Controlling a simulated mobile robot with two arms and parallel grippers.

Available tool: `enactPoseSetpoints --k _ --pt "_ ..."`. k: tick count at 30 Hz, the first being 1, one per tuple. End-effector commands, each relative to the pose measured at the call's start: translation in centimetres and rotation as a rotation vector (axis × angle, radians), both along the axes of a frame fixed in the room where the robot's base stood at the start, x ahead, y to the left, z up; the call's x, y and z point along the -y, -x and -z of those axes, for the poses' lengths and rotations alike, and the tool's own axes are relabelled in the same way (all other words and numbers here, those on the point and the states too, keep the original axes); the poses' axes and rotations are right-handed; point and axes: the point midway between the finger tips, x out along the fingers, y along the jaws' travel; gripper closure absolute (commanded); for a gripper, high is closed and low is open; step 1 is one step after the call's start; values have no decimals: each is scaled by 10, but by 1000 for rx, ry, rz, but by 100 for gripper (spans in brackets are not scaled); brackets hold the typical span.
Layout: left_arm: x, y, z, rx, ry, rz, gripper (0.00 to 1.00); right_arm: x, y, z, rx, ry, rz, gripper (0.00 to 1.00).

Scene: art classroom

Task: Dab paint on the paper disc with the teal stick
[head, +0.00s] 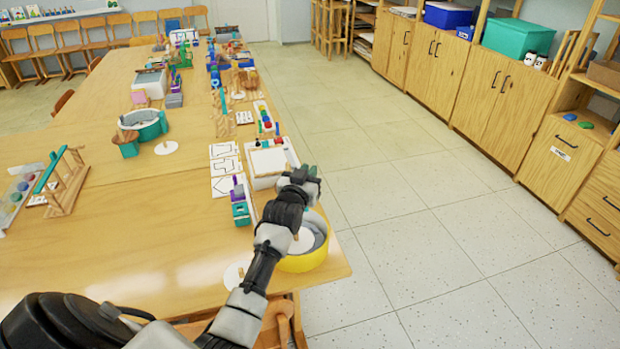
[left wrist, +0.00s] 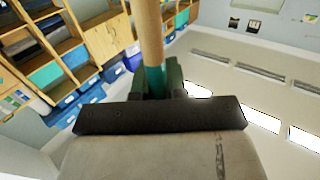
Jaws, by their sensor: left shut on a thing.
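My left gripper (head: 305,178) is above the near right edge of the table. In the left wrist view it is shut on the teal stick (left wrist: 150,35), which has a pale wooden shaft and a teal part at the jaws. In the head view, my gripper and arm mostly hide the stick. Just below the gripper is a round yellow tub (head: 303,264) with a grey inside. A white paper disc (head: 303,243) shows in the tub, partly covered by my arm. I cannot see paint marks on it. My right gripper is not in view.
A white tray (head: 268,180), teal and purple blocks (head: 241,205) and shape cards (head: 224,168) lie beyond the tub. Another white disc (head: 237,273) lies left of my arm. A teal tub (head: 145,124) stands farther left. The floor to the right is clear, up to wooden cabinets (head: 492,90).

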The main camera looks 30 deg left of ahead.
Motion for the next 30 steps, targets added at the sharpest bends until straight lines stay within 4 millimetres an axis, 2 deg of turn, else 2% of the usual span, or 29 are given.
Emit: enactPoseSetpoints --k 1,19,30 --pt "0 0 8 0 0 0 100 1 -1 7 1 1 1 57" --pt "1 0 67 1 1 1 100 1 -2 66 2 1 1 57" --pt "1 0 97 0 -1 1 100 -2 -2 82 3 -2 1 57"
